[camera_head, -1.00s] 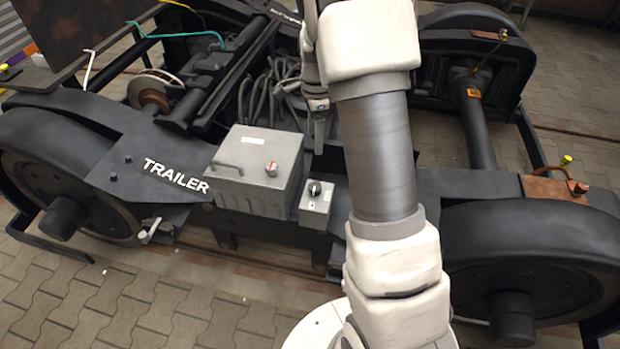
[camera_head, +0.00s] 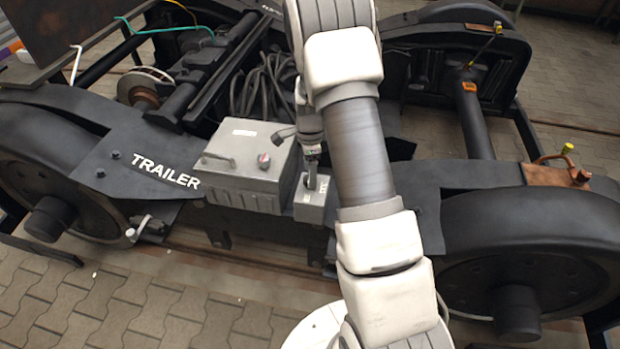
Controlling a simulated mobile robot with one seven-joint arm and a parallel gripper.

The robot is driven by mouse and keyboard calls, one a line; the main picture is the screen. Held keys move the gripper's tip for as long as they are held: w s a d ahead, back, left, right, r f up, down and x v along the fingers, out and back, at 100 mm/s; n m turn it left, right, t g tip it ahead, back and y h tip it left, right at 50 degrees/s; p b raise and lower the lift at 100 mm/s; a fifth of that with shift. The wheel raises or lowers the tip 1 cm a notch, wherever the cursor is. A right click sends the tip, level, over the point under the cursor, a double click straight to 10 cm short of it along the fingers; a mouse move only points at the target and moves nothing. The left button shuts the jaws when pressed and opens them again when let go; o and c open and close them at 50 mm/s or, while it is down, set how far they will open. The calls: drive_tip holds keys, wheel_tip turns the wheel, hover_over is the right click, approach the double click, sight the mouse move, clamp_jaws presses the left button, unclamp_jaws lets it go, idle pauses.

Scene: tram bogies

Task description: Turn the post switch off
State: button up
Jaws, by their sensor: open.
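The switch is a small grey box (camera_head: 314,208) on the side of the bogie frame, right of a larger grey box. Its black rotary knob is mostly hidden behind my gripper, so I cannot tell its setting. My gripper (camera_head: 311,184) points down at the top of the switch box, with its fingertips at the knob. It is open, and I cannot tell whether the fingers touch the knob.
The larger grey box (camera_head: 235,190) with a handle and a red-marked knob (camera_head: 264,161) stands just left of the switch. Dark cables (camera_head: 262,85) lie behind. Black wheels (camera_head: 535,255) flank both sides. Paved floor (camera_head: 170,300) is clear in front.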

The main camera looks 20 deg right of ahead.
drive_tip(key=shift+f, duration=0.85)
drive_tip(key=shift+c, duration=0.3)
clamp_jaws()
